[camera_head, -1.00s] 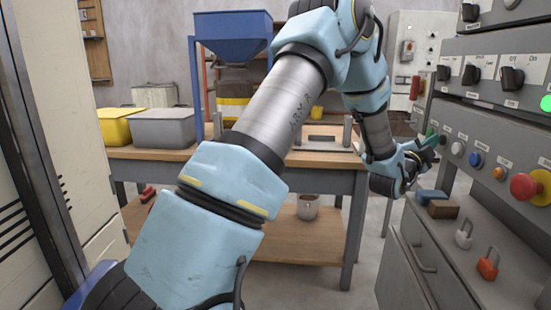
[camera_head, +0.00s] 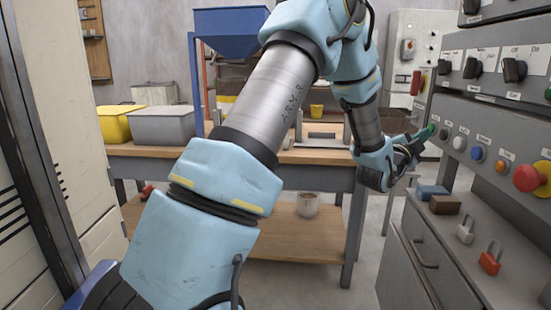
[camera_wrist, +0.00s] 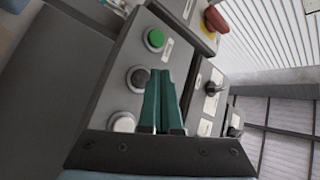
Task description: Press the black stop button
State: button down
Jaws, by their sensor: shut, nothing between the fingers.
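The black stop button (camera_head: 443,134) is on the sloped grey panel at the right. In the wrist view it is a dark round button (camera_wrist: 137,78) between a green button (camera_wrist: 154,40) and a white button (camera_wrist: 122,122). My gripper (camera_head: 431,131) is shut and empty, its green fingers pointing at the panel. In the head view the tips are just left of the black button, seemingly a little apart. In the wrist view the fingers (camera_wrist: 161,74) overlap the black button's right edge. The green button is not clearly visible in the head view.
The row continues with a white button (camera_head: 459,143), a blue button (camera_head: 477,153), an orange button (camera_head: 499,166) and a red mushroom button (camera_head: 528,178). Rotary switches (camera_head: 514,70) are above. Padlocks (camera_head: 490,258) and small blocks (camera_head: 444,204) lie on the ledge below.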

jog(key=shift+w+a+b, duration=0.15)
jog(key=shift+a+b, duration=0.35)
jog(key=shift+a, duration=0.7)
jog(key=shift+w+a+b, duration=0.15)
jog(key=shift+a+b, duration=0.3)
jog(key=shift+a, duration=0.7)
jog(key=a+f+n+g+y, duration=0.1)
jog(key=a+f+n+y, duration=0.3)
jog(key=a, duration=0.5)
jog(key=a+f+n+g+y, duration=0.1)
jog(key=a+f+n+y, duration=0.35)
jog(key=a, duration=0.45)
jog(key=a+f+n+g+y, duration=0.2)
jog(key=a+f+n+y, duration=0.2)
jog(key=a, duration=0.5)
jog(key=s+a+f+n+g+y, duration=0.2)
jog(key=s+a+n+g, duration=0.2)
jog(key=s+a, duration=0.45)
jog(key=s+a+f+n+g+y, duration=0.25)
jog(key=s+a+n, duration=0.3)
jog(key=s, duration=0.55)
notch_tip(320, 180, up, 12)
jog(key=m+p, duration=0.1)
jog(key=p, duration=1.1)
jog(key=shift+w+a+r+h+p, duration=0.15)
jog(key=shift+w+a+h+p, duration=0.1)
jog(key=shift+w+h+p, duration=0.15)
